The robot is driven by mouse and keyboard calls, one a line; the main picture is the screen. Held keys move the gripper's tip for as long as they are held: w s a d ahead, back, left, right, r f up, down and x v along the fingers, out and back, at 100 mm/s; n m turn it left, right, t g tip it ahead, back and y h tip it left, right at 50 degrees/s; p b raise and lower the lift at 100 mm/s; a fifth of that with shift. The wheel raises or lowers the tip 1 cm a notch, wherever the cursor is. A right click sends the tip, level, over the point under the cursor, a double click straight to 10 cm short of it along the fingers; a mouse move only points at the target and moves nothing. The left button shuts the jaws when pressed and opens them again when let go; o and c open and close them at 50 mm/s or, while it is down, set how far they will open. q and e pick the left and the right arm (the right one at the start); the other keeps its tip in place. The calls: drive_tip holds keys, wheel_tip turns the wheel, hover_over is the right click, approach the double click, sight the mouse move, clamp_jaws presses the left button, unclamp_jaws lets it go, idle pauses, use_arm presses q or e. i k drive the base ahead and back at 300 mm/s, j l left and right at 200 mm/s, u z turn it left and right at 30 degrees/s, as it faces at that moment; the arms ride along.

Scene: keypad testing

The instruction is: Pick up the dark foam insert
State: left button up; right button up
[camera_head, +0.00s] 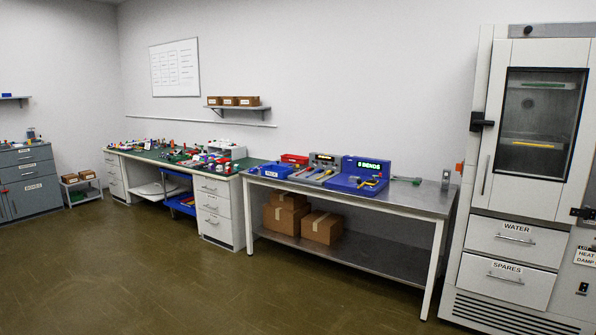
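I cannot pick out a dark foam insert; at this distance the small items on the benches are too small to tell apart. The steel bench (420,199) holds a blue unit (362,170) with a lit green display and a yellow-and-dark item in front of it. Left of it stand a grey unit (325,160) with a small display, a blue bin (276,171) with a white label, and a red box (294,159). Neither of my grippers is in view.
A green-topped workbench (150,154) crowded with small parts stands left of the steel bench. Cardboard boxes (322,227) sit on the lower shelf. A tall white chamber (530,180) stands at the right. The brown floor (200,285) in front is clear.

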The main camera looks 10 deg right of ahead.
sight(297, 168)
drive_tip(key=i+l+z, duration=0.1)
drive_tip(key=i, duration=2.75)
drive_tip(key=i+z, duration=0.15)
drive_tip(key=i, duration=1.25)
